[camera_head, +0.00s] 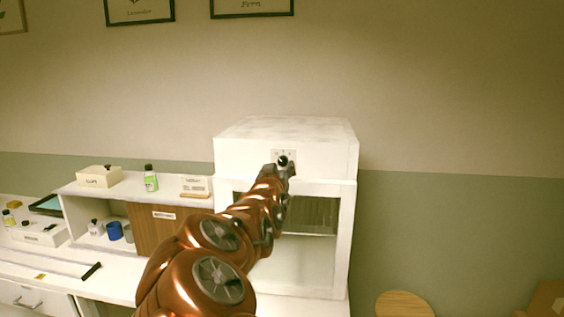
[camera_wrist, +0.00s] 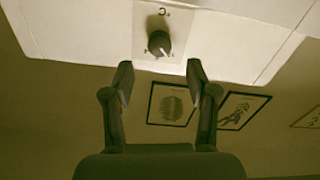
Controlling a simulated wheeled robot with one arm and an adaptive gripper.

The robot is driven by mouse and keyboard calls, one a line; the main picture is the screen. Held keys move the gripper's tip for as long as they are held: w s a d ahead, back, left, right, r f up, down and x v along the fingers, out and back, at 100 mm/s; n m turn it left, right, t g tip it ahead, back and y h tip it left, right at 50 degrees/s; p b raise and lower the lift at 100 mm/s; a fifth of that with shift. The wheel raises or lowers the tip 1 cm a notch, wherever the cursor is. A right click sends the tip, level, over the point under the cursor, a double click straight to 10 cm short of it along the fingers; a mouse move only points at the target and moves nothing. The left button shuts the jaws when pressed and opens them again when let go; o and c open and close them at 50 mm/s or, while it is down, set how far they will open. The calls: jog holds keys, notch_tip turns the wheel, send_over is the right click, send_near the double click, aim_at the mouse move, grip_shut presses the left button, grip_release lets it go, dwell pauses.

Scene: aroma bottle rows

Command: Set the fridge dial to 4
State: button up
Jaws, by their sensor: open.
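The fridge (camera_head: 330,150) is a white box unit standing on the counter, with an opening in its front below the top panel. The fridge dial (camera_head: 282,160) is a small dark knob on a pale plate on that panel. In the wrist view the dial (camera_wrist: 159,43) shows a light pointer mark, and the markings around it are too small to read. My gripper (camera_wrist: 160,72) is open and empty, its two fingers apart just short of the dial. In the head view my gripper (camera_head: 279,170) is in front of the panel and partly covers the dial's surroundings.
Left of the fridge, a shelf unit (camera_head: 80,205) bears a box, a green-labelled bottle (camera_head: 150,178) and a small sign (camera_head: 195,186). A round wooden top (camera_head: 403,304) is at the lower right. Framed pictures hang on the wall.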

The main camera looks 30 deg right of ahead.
aim_at(282, 162)
jog(key=p+x, duration=0.2)
jog(key=x, duration=0.2)
jog(key=shift+d, duration=0.15)
jog(key=shift+x, duration=0.85)
jog(key=shift+f, duration=0.1)
grip_shut()
